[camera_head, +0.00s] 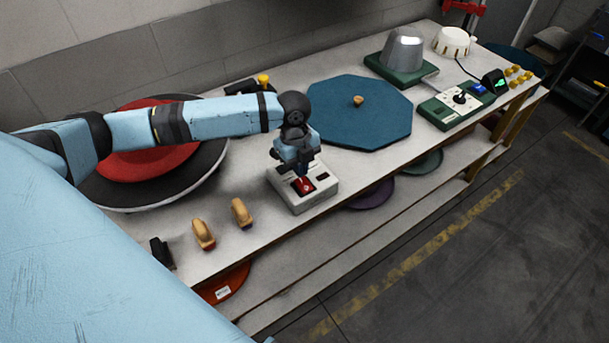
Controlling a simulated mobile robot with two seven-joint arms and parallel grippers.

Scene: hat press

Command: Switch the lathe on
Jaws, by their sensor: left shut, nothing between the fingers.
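A white control box (312,203) with a red switch (304,187) on its top stands near the front edge of the bench. My left gripper (301,176) points down right over the red switch, shut and empty. Its tip is at or just above the switch; I cannot tell whether it touches. The gripper hides part of the box's top. A small dark red spot (322,176) shows on the box's right side. A round turntable with a red disc (150,165) lies behind my left arm. My right gripper is not in view.
Two wooden-handled tools (203,234) and (241,213) stand left of the box, with a black block (162,252) beyond. A blue octagonal board (350,122) lies behind it. A green control panel (455,107) and metal dome (403,50) stand farther right.

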